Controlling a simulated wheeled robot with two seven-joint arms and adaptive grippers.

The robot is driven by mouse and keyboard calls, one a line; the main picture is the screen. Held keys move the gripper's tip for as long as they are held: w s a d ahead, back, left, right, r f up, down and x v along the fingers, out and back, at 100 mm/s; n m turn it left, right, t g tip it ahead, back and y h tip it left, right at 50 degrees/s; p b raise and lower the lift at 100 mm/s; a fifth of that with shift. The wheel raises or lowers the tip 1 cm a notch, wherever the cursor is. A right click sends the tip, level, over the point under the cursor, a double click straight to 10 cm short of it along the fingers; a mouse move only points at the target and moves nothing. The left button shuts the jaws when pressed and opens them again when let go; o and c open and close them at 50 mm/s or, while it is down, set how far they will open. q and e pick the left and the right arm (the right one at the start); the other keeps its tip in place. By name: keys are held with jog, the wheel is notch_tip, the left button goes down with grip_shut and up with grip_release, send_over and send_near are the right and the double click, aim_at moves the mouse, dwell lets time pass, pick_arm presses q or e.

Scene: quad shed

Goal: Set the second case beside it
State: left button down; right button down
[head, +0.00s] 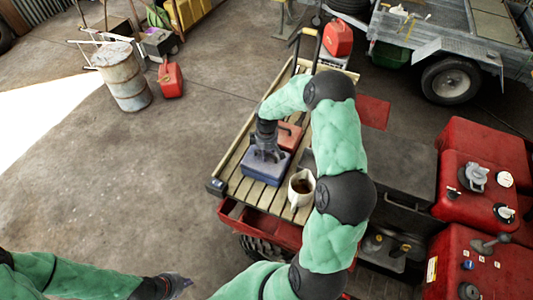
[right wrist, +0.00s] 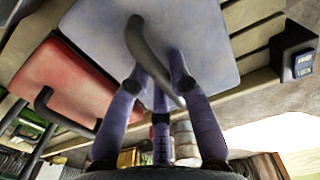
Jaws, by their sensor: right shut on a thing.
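A blue case (head: 262,170) is at the near left part of a slatted wooden cart bed (head: 235,185). My right gripper (head: 267,152) points down over it and is shut on its dark curved handle, which shows in the right wrist view (right wrist: 150,55). A red case (head: 291,137) with a dark handle is on the slats just beyond the blue one; it also shows in the right wrist view (right wrist: 65,80). The two cases are side by side; I cannot tell if they touch, or if the blue one bears fully on the slats. My left gripper (head: 174,286) is low over the floor, its fingers unclear.
A cream mug (head: 302,183) with dark contents stands on the slats right of the blue case. Red machinery (head: 480,190) is at the right. A red fuel can (head: 338,37) is beyond the cart's far end. Open floor lies left, with a rusty drum (head: 122,75).

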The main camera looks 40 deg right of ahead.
jog(key=c, duration=1.1)
grip_release()
jog(key=shift+f, duration=0.1)
jog(key=shift+c, duration=0.2)
